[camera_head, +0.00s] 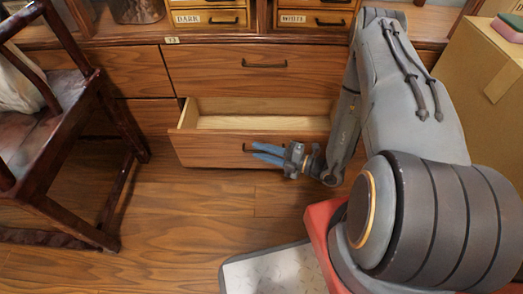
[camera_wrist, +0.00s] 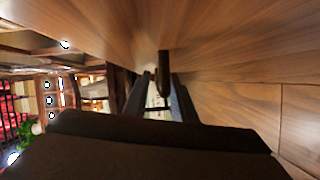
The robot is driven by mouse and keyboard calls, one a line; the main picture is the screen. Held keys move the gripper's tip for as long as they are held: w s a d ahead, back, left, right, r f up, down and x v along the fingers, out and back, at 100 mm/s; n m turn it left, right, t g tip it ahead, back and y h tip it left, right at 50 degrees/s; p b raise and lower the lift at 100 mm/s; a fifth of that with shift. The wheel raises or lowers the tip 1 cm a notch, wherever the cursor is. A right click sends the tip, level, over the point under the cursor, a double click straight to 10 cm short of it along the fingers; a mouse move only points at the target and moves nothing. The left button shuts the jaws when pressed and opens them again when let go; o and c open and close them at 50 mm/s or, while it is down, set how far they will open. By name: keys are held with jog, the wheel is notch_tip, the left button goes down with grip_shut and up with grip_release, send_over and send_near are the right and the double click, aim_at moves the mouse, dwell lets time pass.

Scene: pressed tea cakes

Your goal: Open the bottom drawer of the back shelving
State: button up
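The bottom drawer (camera_head: 215,150) of the back shelving (camera_head: 190,60) is pulled out. Its pale wooden inside (camera_head: 260,122) shows empty. Its dark bar handle (camera_head: 246,150) is on the front panel, partly behind my fingers; in the wrist view the handle (camera_wrist: 164,66) stands between my two fingers. My gripper (camera_head: 257,152) is at the drawer front, its blue fingers apart. In the wrist view a gap shows on both sides of the handle, so my gripper (camera_wrist: 162,84) looks open around it. Whether either finger touches the handle cannot be told.
A closed drawer (camera_head: 215,70) with its own handle is above. Small drawers labelled DARK (camera_head: 205,18) and WHITE (camera_head: 310,19) sit higher. A dark wooden chair (camera_head: 60,215) stands at left and a cardboard box (camera_head: 480,75) at right. Wooden floor (camera_head: 190,215) before the drawer is clear.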

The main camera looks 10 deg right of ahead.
jog(key=shift+d, duration=0.1)
jog(key=p+v, duration=0.2)
jog(key=v, duration=0.5)
jog(key=shift+s+d, duration=0.2)
jog(key=shift+s, duration=0.05)
dwell(0.5)
